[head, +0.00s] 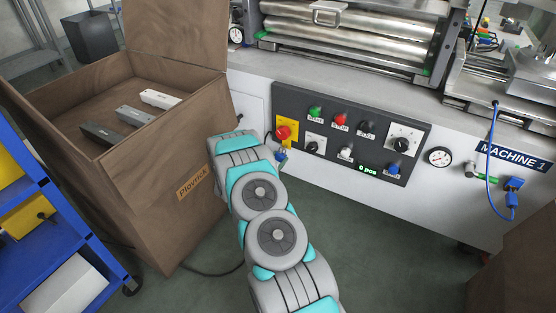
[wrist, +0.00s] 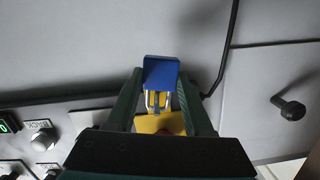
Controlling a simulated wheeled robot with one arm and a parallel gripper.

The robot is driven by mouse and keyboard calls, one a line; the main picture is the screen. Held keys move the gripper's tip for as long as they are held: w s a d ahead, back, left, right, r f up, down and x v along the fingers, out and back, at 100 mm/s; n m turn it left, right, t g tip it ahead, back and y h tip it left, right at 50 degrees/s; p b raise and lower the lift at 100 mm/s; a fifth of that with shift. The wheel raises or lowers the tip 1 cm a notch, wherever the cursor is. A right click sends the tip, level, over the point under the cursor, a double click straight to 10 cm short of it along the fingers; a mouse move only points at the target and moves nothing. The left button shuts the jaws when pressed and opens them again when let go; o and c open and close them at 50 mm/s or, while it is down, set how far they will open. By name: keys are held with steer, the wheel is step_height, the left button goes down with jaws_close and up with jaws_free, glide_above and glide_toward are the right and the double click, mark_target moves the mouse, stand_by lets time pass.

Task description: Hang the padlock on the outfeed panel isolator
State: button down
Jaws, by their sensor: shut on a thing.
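A padlock with a blue body (wrist: 161,71) and a metal shackle (wrist: 149,101) is between the fingers of my gripper (wrist: 160,86), which is shut on it. In the head view a small bit of the blue padlock (head: 283,155) shows beside the end of my arm, just below the isolator. The isolator is a red rotary knob (head: 283,132) on a yellow plate (head: 292,128) at the left end of a dark control panel (head: 321,97). In the wrist view the yellow plate (wrist: 150,123) shows behind the shackle. I cannot tell whether the shackle passes through the isolator.
The panel carries several buttons and knobs and a lit counter (head: 367,169). A large brown box (head: 150,215) with grey bars inside stands left of my arm. A blue cart (head: 75,225) is at the far left. A black peg (wrist: 290,108) sticks out at the right in the wrist view.

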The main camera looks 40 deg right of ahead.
stand_by(0.4)
steer(key=shift+c, duration=1)
jaws_free()
steer(key=v, duration=0.8)
steer(key=shift+d, duration=0.1)
